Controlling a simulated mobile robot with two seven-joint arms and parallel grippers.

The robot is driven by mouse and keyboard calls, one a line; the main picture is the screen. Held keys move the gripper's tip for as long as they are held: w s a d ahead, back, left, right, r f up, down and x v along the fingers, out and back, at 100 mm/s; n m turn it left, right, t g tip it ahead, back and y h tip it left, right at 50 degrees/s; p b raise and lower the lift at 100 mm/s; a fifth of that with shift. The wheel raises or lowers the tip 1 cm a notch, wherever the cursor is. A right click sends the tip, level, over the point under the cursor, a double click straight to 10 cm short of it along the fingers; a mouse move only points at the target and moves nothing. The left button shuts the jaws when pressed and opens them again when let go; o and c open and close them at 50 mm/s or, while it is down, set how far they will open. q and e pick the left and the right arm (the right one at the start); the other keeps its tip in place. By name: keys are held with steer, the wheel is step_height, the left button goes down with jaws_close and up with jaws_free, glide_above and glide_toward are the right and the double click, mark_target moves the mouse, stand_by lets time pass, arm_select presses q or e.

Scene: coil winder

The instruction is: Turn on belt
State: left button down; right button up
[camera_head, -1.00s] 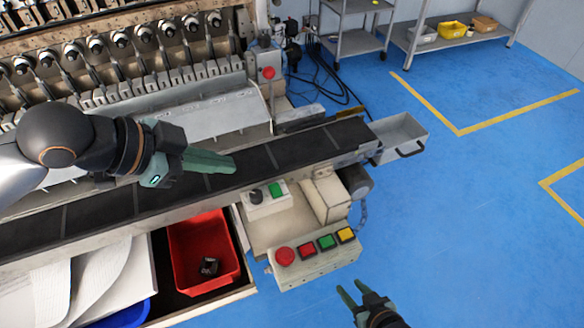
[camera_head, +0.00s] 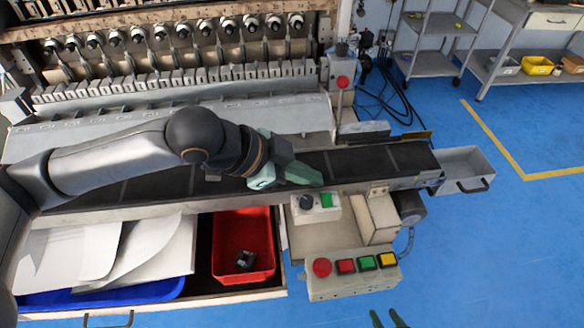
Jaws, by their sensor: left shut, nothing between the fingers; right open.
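The dark conveyor belt (camera_head: 370,160) runs across the front of the winder. A small white switch box (camera_head: 315,215) with a black knob (camera_head: 306,202) and a green button (camera_head: 327,200) is mounted at the belt's front edge. Below it, a control box (camera_head: 350,284) carries a red round button (camera_head: 322,267), a red square button (camera_head: 346,266), a green one (camera_head: 366,263) and a yellow one (camera_head: 387,260). My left gripper (camera_head: 318,180) is shut and empty, above the belt just behind the switch box. My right gripper (camera_head: 390,318) is open at the bottom edge, mostly cut off.
A red bin (camera_head: 227,265) with a small dark part in it sits in a drawer below the belt, beside a blue tray (camera_head: 100,297) with white sheets. A metal tray (camera_head: 466,165) is at the belt's right end. Blue floor at right is clear.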

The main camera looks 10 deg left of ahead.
mark_target(331, 194)
arm_select(q)
steer(key=x, duration=0.3)
steer(key=shift+w+d+f, duration=0.1)
steer(key=shift+d+f, duration=0.05)
steer(key=shift+f, duration=0.15)
steer(key=shift+w+a+f, duration=0.1)
steer(key=shift+f, duration=0.5)
steer(key=shift+w+a+f, duration=0.1)
steer(key=shift+a+f, duration=0.05)
steer(key=shift+f, duration=0.45)
steer(key=shift+w+f, duration=0.15)
steer(key=shift+f, duration=0.4)
